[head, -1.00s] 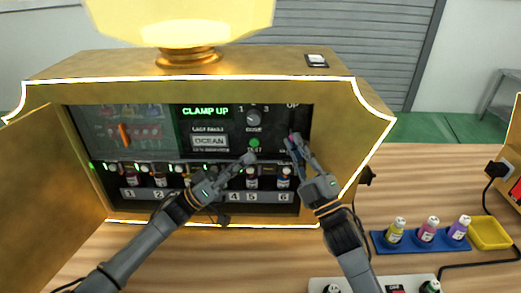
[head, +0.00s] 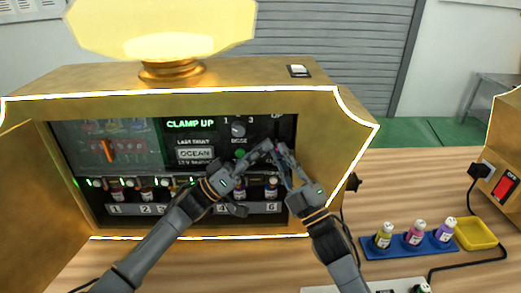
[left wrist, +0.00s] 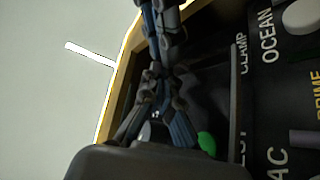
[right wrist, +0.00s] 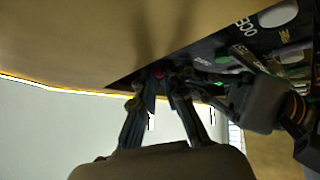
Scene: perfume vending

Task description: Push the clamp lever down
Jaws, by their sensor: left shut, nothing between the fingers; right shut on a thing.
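The lit display (head: 190,124) on the machine's panel reads CLAMP UP. The clamp lever (right wrist: 159,71) is mostly hidden; only a small pinkish bit shows between my right fingertips at the panel's right end. My right gripper (head: 284,152) is shut on it, with its fingers reaching up into the opening. My left gripper (head: 266,147) is shut and empty, its tips close beside the right fingers. In the left wrist view the left fingers (left wrist: 160,98) are in front of the dark panel, by the CLAMP lettering. Whether the two grippers touch cannot be told.
The gold cabinet's right wall (head: 335,150) stands close to my right gripper. A green button (head: 239,154) and a mode knob (head: 238,130) are left of the tips. Numbered bottles stand below. A blue rack (head: 408,245) with bottles and a yellow tray (head: 475,233) lie right.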

